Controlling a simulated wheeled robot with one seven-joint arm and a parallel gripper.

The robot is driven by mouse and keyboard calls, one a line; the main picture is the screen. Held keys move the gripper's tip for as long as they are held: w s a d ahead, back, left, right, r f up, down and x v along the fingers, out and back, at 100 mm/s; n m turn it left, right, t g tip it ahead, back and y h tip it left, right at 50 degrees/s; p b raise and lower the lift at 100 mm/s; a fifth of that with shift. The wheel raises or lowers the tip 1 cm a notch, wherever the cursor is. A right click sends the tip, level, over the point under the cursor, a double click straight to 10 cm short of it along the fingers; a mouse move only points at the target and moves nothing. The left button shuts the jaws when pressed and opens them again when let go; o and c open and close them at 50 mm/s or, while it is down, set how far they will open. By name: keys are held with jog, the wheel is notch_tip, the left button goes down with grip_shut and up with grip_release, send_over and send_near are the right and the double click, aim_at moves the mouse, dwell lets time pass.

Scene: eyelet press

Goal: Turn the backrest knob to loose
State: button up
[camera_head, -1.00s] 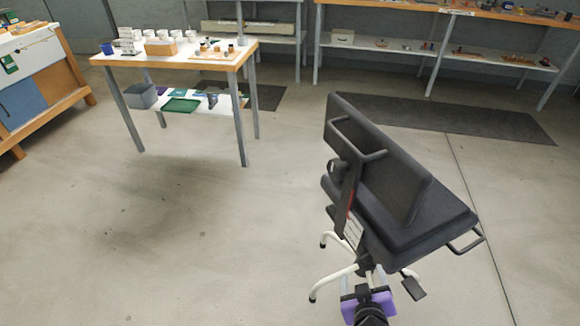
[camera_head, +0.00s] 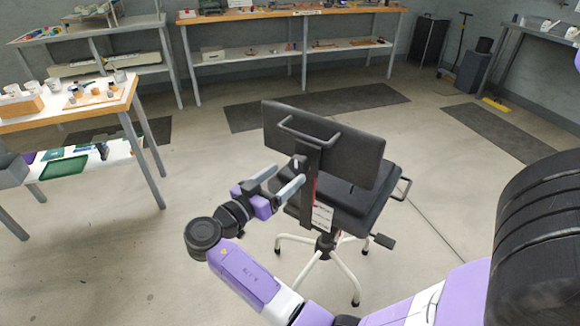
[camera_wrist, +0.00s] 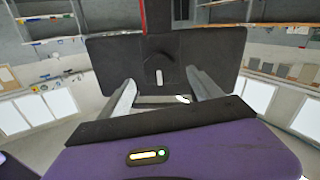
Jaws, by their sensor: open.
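The office chair's black backrest (camera_head: 335,140) faces me with its rear side. A dark knob (camera_head: 297,163) with a white mark sits on the chair's spine below the handle. The knob also shows in the wrist view (camera_wrist: 158,76), with its white mark along the picture's vertical. My gripper (camera_head: 288,174) is open, its two grey fingers pointing at the spine. In the wrist view, the fingertips (camera_wrist: 161,78) appear on either side of the knob. I cannot tell how far they are from it, and no contact is visible.
A looped handle (camera_head: 308,130) projects from the backrest's rear. A red-edged white label (camera_head: 322,216) is on the spine. The seat (camera_head: 355,195) and a lever (camera_head: 384,241) are at the right. A workbench (camera_head: 135,90) stands at left. The floor between is clear.

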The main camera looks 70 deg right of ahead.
aim_at(296, 167)
jog(key=shift+p+x, duration=0.4)
jog(key=shift+x, duration=2.65)
jog(key=c, duration=1.3)
